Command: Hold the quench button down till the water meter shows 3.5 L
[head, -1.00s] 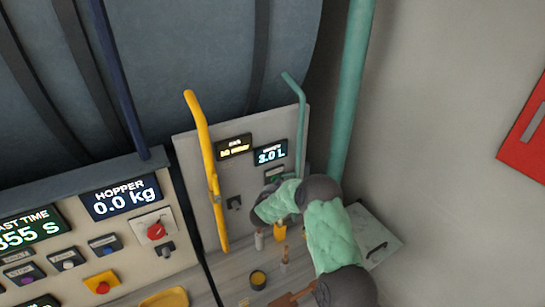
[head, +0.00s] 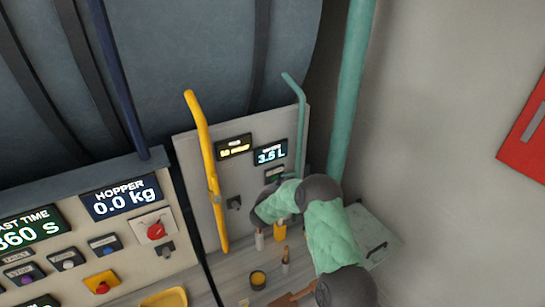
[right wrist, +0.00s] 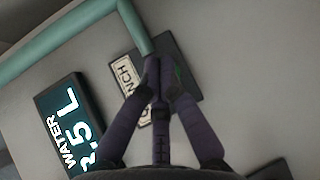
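The water meter (head: 270,152) on the pale panel reads about 3.5 L in the head view. In the right wrist view the water meter (right wrist: 68,125) shows its last digits as .5 L. The plate labelled QUENCH (right wrist: 130,85) is partly covered by my right gripper (right wrist: 153,66). That gripper's fingers are together, with the tips over the dark quench button unit (right wrist: 183,82). The button itself is hidden behind the fingertips, so I cannot tell how far it is pressed. In the head view my right arm hides most of the gripper. My left gripper is out of view.
A yellow lever (head: 207,170) stands left of the meter, and a green pipe (head: 350,85) runs at its right. The hopper display (head: 121,197) reads 0.0 kg.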

